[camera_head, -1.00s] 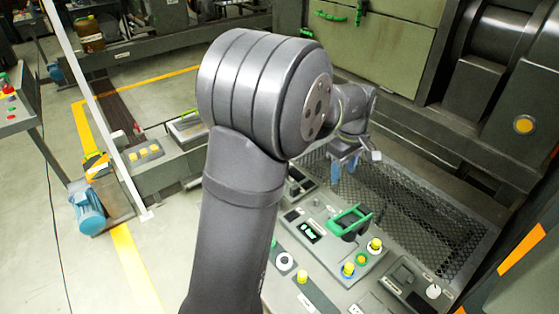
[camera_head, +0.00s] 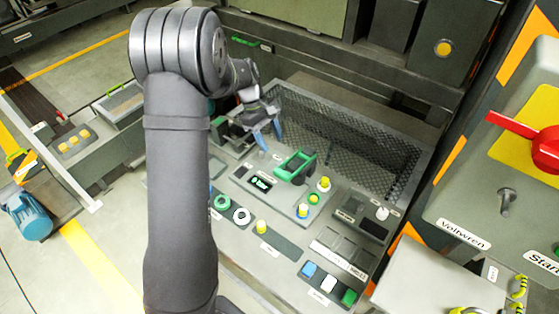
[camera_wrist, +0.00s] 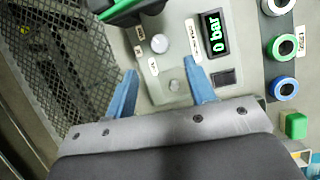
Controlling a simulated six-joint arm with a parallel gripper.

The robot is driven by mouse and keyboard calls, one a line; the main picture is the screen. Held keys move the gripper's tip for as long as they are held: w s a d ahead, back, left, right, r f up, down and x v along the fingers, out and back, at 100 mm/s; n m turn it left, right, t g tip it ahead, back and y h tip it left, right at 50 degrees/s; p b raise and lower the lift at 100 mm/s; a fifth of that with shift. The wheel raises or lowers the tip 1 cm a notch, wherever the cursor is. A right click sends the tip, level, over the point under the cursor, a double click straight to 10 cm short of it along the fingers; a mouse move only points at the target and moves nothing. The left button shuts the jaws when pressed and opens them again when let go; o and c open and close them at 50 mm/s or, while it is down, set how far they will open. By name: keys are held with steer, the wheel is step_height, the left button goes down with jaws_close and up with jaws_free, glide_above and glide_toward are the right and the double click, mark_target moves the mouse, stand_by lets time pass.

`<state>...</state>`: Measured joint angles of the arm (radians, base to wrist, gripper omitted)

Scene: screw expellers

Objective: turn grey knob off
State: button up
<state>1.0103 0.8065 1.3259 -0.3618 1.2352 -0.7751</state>
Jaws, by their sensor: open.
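My gripper (camera_head: 266,140) is open and empty above the far left part of the control panel (camera_head: 240,173). In the wrist view its two blue fingers (camera_wrist: 158,72) point at the panel. A round light-grey knob (camera_wrist: 160,43) lies just beyond the fingertips, and a smaller pale round part (camera_wrist: 175,87) shows between the fingers. Neither is held. A pale grey-white knob (camera_head: 382,213) stands on the right module in the head view, apart from the gripper. I cannot tell which one the task means, nor read the off marking.
A green handle (camera_head: 295,166) stands near the gripper; it also shows in the wrist view (camera_wrist: 125,10). Yellow-topped knobs (camera_head: 323,184) stand beside it. A mesh grate (camera_head: 350,130) lies behind. A red lever (camera_head: 525,137) juts out at the right. A display (camera_wrist: 215,35) reads "0 bar".

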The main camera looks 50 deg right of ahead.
mark_target(280, 163)
steer(key=x, duration=0.9)
steer(key=shift+s+f, duration=0.1)
steer(key=shift+f, duration=0.15)
steer(key=c, duration=1)
steer(key=shift+n, duration=0.3)
steer(key=n+h, duration=0.1)
steer(key=n, duration=0.1)
steer(key=n+h, duration=0.1)
steer(key=n, duration=0.1)
steer(key=shift+a+n+t, duration=0.15)
steer(key=shift+n+t, duration=0.15)
steer(key=shift+n, duration=0.1)
steer(key=n+t+h, duration=0.1)
steer(key=n, duration=0.3)
steer(key=shift+s+n, duration=0.1)
steer(key=shift+n, duration=0.2)
steer(key=shift+h, duration=0.3)
